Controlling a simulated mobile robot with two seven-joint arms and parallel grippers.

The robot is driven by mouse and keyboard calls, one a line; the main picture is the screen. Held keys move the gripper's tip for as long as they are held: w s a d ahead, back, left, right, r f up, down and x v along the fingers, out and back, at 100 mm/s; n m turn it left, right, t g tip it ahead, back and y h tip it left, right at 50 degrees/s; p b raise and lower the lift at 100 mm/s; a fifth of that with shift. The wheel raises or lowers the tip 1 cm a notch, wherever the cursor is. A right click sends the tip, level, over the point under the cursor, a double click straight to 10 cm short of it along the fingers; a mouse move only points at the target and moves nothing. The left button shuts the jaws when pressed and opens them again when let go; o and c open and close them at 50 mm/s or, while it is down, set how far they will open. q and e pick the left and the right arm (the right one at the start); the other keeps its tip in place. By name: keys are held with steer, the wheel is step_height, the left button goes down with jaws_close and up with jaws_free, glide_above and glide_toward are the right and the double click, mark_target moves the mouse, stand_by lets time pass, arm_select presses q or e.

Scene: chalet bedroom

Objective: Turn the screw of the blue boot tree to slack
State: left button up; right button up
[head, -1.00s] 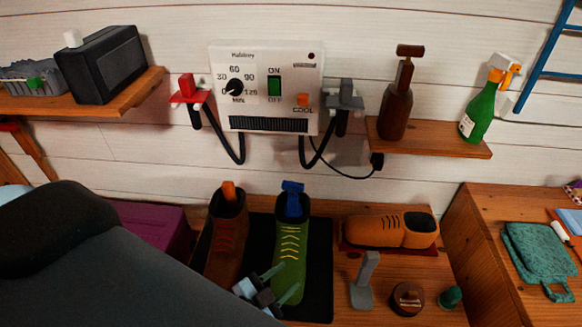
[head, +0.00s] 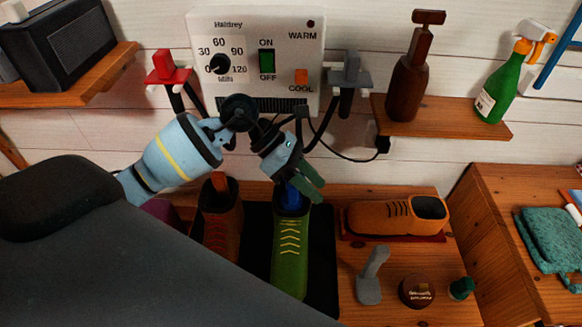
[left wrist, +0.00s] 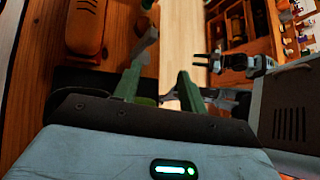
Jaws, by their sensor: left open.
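The blue boot tree (head: 291,196) stands in the top of the green boot (head: 289,255), which is upright on a black mat (head: 321,265). My left gripper (head: 312,186) is open, its green fingers pointing down and right at the boot tree's top. The fingers overlap the top in the head view and hide part of it, the screw included; I cannot tell whether they touch it. In the left wrist view the open fingers (left wrist: 160,86) show with nothing clearly between them. A dark two-pronged gripper (left wrist: 205,60), seemingly my right one, shows small there.
A brown boot (head: 222,225) with an orange tree stands close on the left. The dryer panel (head: 258,60) and its hoses hang behind. An orange shoe (head: 395,215), a grey brush (head: 371,275) and a round tin (head: 416,291) lie to the right.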

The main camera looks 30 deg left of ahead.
arm_select(q)
steer(key=w+a+r+m+t+y, duration=0.15)
steer(key=w+a+y, duration=0.35)
steer(key=a, duration=0.6)
steer(key=shift+y, duration=0.5)
steer(key=shift+s+d+x, duration=0.1)
steer(key=shift+s+x, duration=0.05)
steer(key=shift+x, duration=1.05)
steer(key=shift+s+d+x, duration=0.1)
steer(key=shift+s+x, duration=0.1)
steer(key=shift+x, duration=0.95)
steer(key=shift+s+d+x, duration=0.1)
steer(key=shift+s+x, duration=0.05)
steer(key=shift+x, duration=1.05)
arm_select(e)
steer(key=shift+a, duration=0.15)
steer(key=shift+f, duration=0.1)
